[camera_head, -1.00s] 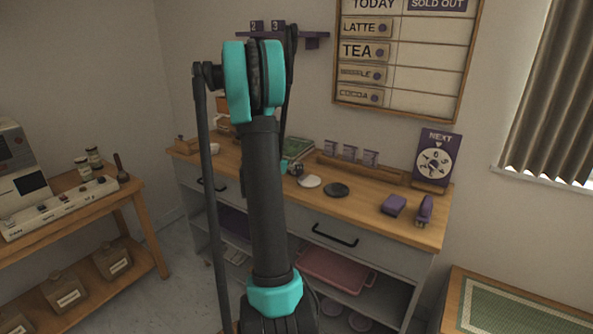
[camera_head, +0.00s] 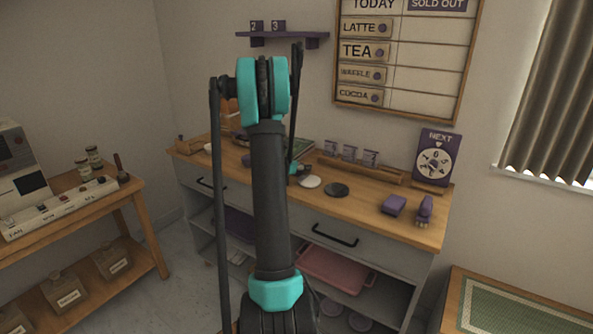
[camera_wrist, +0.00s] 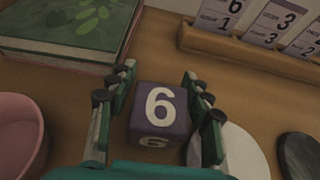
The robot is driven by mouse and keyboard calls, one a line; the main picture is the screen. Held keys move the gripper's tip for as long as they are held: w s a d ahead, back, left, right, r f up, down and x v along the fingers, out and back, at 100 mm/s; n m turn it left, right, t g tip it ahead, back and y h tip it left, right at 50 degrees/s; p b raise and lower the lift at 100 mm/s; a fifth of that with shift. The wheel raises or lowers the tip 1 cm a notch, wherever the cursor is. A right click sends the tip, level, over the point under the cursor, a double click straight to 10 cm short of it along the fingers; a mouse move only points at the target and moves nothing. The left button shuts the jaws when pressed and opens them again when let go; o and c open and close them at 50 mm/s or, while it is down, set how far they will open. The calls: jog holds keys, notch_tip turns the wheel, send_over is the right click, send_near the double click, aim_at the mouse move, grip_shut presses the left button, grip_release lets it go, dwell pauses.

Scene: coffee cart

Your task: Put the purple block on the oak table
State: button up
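A purple block (camera_wrist: 158,112) with a white 6 stands on the wooden counter top, seen in the wrist view. My gripper (camera_wrist: 159,73) is open around it, one finger at its left and one at its right. Narrow gaps seem to show beside the block; contact is not clear. In the head view my arm hides the block and most of the gripper. A wooden table (camera_head: 60,224) stands at the left and a wooden table (camera_head: 452,296) with a green mat at the lower right; I cannot tell which is the oak one.
A green book (camera_wrist: 60,30) lies behind left of the block, a pink bowl (camera_wrist: 18,135) at left, a white disc (camera_wrist: 245,155) and dark disc (camera_wrist: 300,155) at right. A card rack (camera_wrist: 250,50) stands behind. Another purple block-like item (camera_head: 393,205) lies on the counter's right.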

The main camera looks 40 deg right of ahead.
jog(key=c, duration=1.1)
jog(key=shift+r, duration=0.15)
notch_tip(320, 180, up, 20)
jog(key=shift+f, duration=0.15)
grip_shut()
